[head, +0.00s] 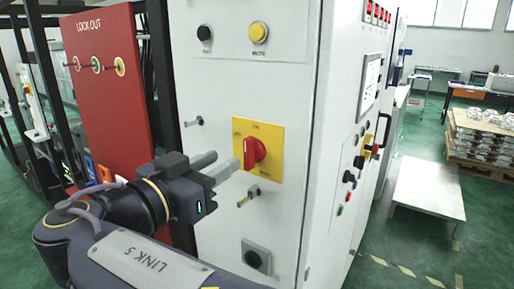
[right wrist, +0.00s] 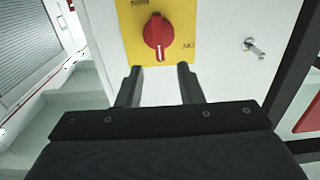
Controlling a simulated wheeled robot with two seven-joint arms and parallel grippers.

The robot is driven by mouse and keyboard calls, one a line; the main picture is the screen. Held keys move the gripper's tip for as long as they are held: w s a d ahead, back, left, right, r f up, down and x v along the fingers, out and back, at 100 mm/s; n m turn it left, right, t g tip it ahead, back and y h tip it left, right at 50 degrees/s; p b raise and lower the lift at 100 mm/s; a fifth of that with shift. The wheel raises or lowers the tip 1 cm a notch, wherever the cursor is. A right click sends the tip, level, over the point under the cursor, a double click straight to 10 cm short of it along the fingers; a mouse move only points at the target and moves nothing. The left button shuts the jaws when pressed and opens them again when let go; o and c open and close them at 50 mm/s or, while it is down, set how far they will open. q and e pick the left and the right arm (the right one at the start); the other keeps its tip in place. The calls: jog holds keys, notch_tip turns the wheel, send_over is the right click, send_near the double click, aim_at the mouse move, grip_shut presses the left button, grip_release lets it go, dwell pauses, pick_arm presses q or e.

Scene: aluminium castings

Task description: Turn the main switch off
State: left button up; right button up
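The main switch is a red rotary knob (head: 254,153) on a yellow plate (head: 270,136), on the white cabinet's front. In the right wrist view the knob (right wrist: 157,36) sits just beyond the fingertips, its grip bar running up and down with a pale mark at the lower end. My right gripper (head: 227,160) comes from the left and points at the knob. In the right wrist view the right gripper (right wrist: 160,69) is open, its two fingers apart with nothing between them, short of the knob. The small plate lettering is hard to read. My left gripper is out of view.
The white cabinet (head: 225,90) carries a yellow button (head: 258,32), a key-like latch (head: 249,195) below the plate and a dark round fitting (head: 256,256). A red lockout board (head: 108,80) stands left. A pallet of castings (head: 482,137) stands far right.

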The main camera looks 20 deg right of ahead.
aim_at(245, 148)
jog(key=p+x, duration=0.1)
jog(key=x, duration=0.4)
jog(key=shift+w+d, duration=0.1)
jog(key=shift+d, duration=0.15)
jog(key=shift+w+d+p, duration=0.3)
jog(key=shift+w+d, duration=0.05)
jog(key=shift+d, duration=0.05)
grip_shut()
